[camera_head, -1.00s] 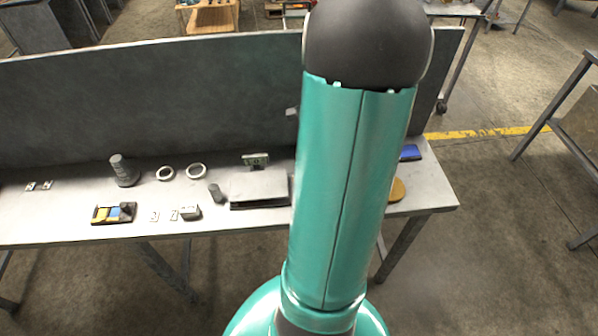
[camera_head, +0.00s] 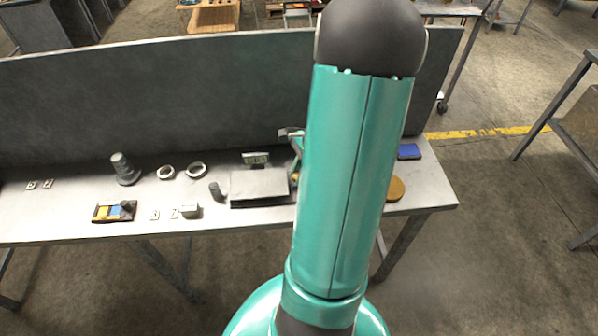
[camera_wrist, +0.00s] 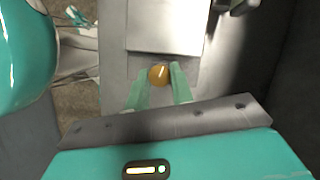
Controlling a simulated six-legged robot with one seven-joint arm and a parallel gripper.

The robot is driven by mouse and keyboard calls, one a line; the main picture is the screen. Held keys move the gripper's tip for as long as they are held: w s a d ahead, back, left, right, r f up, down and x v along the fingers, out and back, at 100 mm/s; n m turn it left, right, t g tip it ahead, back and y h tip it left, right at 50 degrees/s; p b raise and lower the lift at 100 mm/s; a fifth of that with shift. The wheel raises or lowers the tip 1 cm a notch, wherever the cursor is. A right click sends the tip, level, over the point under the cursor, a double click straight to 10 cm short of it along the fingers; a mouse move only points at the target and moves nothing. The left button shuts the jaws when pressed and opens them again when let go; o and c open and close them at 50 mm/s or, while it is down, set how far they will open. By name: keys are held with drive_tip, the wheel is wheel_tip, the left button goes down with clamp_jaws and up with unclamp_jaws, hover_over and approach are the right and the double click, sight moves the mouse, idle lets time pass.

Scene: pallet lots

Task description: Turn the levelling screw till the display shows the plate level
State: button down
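The grey plate (camera_head: 258,189) lies on the bench, and its edge also shows in the wrist view (camera_wrist: 165,28). A small display (camera_head: 256,158) stands at its back edge; its reading is too small to make out. The round brass levelling screw (camera_wrist: 158,75) sits beside the plate; in the head view only a bit of brass shows at the plate's right end. My gripper (camera_wrist: 160,80) is open, its two green fingers apart on either side of the screw. I cannot tell whether the fingertips touch it. In the head view my arm hides most of the gripper.
On the bench (camera_head: 80,222) stand a dark stepped cylinder (camera_head: 124,170), two rings (camera_head: 196,170), a small dark cylinder (camera_head: 215,191) and a coloured tray (camera_head: 114,212). A blue item (camera_head: 409,152) and a tan disc (camera_head: 396,189) lie right of my arm. A tall grey panel (camera_head: 150,100) backs the bench.

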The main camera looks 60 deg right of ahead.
drive_tip(key=shift+n, duration=0.3)
drive_tip(key=n+g, duration=0.1)
drive_tip(key=n, duration=0.1)
drive_tip(key=n+g, duration=0.1)
drive_tip(key=n, duration=0.2)
drive_tip(key=shift+w+d+y, duration=0.1)
drive_tip(key=shift+w+y, duration=0.1)
drive_tip(key=shift+y, duration=0.1)
drive_tip(key=n+g, duration=0.1)
drive_tip(key=n, duration=0.1)
drive_tip(key=n+g, duration=0.1)
drive_tip(key=n, duration=0.2)
drive_tip(key=shift+w+n, duration=0.2)
drive_tip(key=shift+n, duration=0.1)
drive_tip(key=n, duration=0.2)
drive_tip(key=n+g+h, duration=0.1)
drive_tip(key=n, duration=0.2)
drive_tip(key=shift+w+g+h, duration=0.15)
drive_tip(key=shift+g+h, duration=0.15)
drive_tip(key=n, duration=0.1)
drive_tip(key=n+h, duration=0.1)
drive_tip(key=n, duration=0.2)
drive_tip(key=shift+a+n+g+h, duration=0.25)
drive_tip(key=shift+n+g+h, duration=0.05)
drive_tip(key=shift+g, duration=0.1)
drive_tip(key=c, duration=1.2)
unclamp_jaws()
drive_tip(key=shift+a, duration=0.1)
